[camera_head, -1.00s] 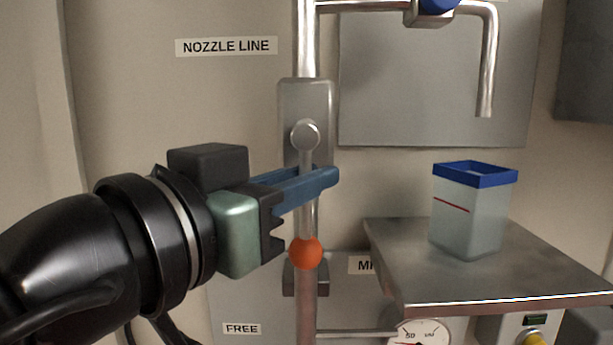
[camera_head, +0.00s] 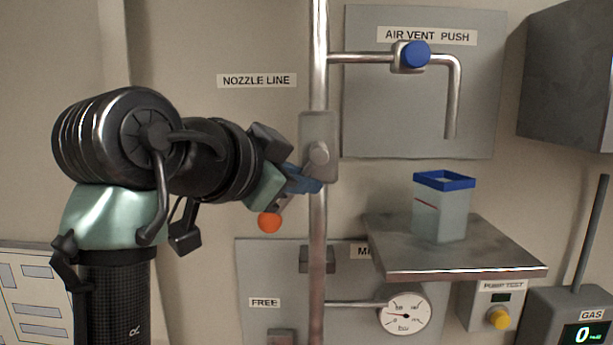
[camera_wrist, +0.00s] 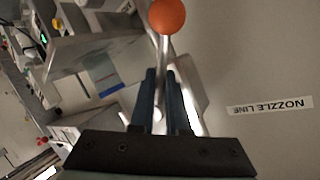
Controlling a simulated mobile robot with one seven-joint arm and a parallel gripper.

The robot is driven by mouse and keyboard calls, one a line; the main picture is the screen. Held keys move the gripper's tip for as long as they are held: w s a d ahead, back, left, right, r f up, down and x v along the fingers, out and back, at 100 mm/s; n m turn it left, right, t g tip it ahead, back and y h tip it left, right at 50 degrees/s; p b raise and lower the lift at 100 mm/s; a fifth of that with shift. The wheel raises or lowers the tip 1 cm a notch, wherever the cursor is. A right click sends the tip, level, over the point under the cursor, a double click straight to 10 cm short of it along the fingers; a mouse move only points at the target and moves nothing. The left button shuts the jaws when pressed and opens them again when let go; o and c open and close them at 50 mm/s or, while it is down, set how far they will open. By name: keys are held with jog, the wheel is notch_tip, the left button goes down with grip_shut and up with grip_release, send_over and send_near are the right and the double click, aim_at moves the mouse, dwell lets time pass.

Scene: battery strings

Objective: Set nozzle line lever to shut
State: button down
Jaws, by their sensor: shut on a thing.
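The nozzle line lever has an orange ball end (camera_head: 269,222) and a pivot on a grey plate (camera_head: 318,128) on the vertical pipe. It slants down and to the left from its pivot in the head view. My gripper (camera_head: 308,184) is shut on the lever's metal rod, with its blue fingers between the pivot and the ball. In the wrist view the orange ball (camera_wrist: 167,16) shows beyond the fingertips, and the rod runs back between the fingers. My gripper hides part of the rod in the head view. The NOZZLE LINE label (camera_head: 257,81) is on the wall at upper left.
A steel shelf (camera_head: 455,262) at right holds a clear blue-rimmed container (camera_head: 441,210) under a spout (camera_head: 452,110) with a blue knob (camera_head: 415,54). A pressure gauge (camera_head: 405,309) sits below the shelf. A small block (camera_head: 317,259) is on the pipe below the lever.

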jog(key=r+m+y, duration=0.1)
jog(key=a+m+g+y+p, duration=0.1)
jog(key=m+y, duration=0.1)
jog(key=shift+a+r+p, duration=0.1)
jog(key=shift+r+p, duration=0.2)
jog(key=shift+r, duration=0.05)
jog(key=shift+a+r+m+y+p, duration=0.1)
jog(key=shift+r+m+y+p, duration=0.25)
jog(key=shift+m+y, duration=0.5)
jog(key=shift+a+r+m+y+p, duration=0.1)
jog(key=shift+r+m+y+p, duration=0.2)
jog(key=shift+m+y, duration=0.5)
jog(key=shift+r+y, duration=0.1)
jog(key=shift+y, duration=0.15)
jog(key=c, duration=0.9)
grip_release()
jog(key=shift+b+v, duration=2.45)
jog(key=shift+v, duration=4.05)
jog(key=shift+w+r, duration=0.1)
